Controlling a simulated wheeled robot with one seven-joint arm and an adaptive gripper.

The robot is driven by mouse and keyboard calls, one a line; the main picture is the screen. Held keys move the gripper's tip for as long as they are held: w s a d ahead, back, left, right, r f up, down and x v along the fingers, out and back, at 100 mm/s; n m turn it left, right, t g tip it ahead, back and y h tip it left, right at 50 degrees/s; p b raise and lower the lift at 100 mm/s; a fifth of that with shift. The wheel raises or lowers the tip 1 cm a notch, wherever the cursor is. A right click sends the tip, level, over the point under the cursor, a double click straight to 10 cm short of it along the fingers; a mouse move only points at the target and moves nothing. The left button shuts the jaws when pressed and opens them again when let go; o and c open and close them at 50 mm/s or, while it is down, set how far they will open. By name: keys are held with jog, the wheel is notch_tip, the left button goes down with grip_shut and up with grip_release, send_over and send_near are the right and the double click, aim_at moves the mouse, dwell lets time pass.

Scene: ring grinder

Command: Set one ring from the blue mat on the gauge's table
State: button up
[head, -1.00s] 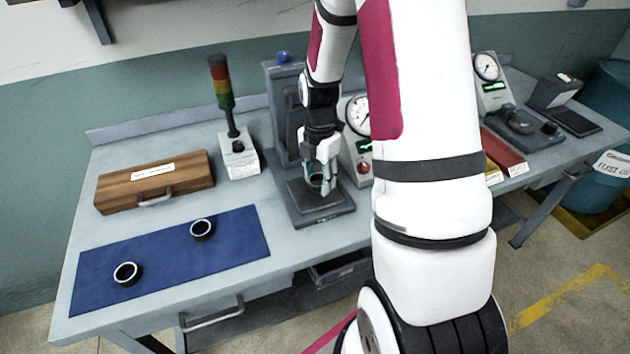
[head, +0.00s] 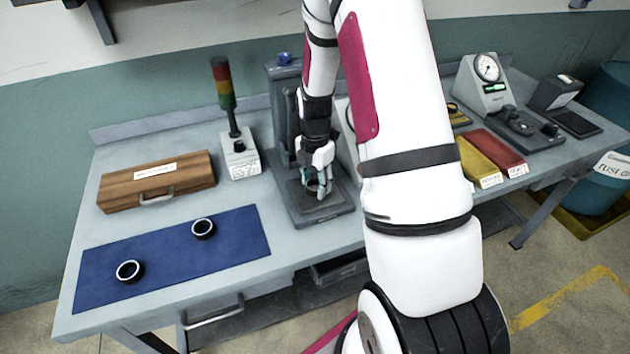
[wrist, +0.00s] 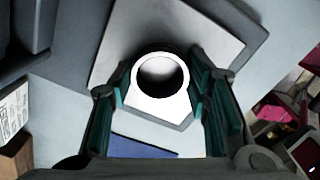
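A dark ring (head: 312,190) with a bright rim is between the fingers of my gripper (head: 318,188), over the gauge's table (head: 331,207). The gauge is a grey stand with a tall column (head: 284,100) and a flat, square plate. In the wrist view the ring (wrist: 161,99) appears bright white between the two teal fingertips (wrist: 160,88), which close on its sides. The plate (wrist: 115,50) lies behind it. I cannot tell whether the ring touches the plate. Two more rings, one left (head: 130,271) and one right (head: 203,228), lie on the blue mat (head: 165,262).
A wooden case (head: 157,181) and a signal light (head: 232,130) stand left of the gauge. A partly hidden dial unit stands behind my arm. Yellow (head: 481,163) and red (head: 499,150) trays and another dial gauge (head: 484,85) are at the right.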

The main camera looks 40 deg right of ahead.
jog(key=shift+o, duration=1.3)
jog(key=shift+r, duration=0.1)
jog(key=s+a+r+m+t+b, duration=0.1)
jog(key=a+r+m, duration=0.25)
jog(key=r, duration=1.45)
jog(key=s+a+r+m+t, duration=0.2)
jog(key=s+a+r+m, duration=0.4)
jog(key=s+a+m, duration=0.1)
jog(key=s+a+r+m+t, duration=0.2)
jog(key=s+a+r+m, duration=0.5)
jog(key=s+m, duration=0.3)
jog(key=shift+s+a+r+t, duration=0.15)
jog(key=shift+s+a+t, duration=0.15)
jog(key=shift+s, duration=0.3)
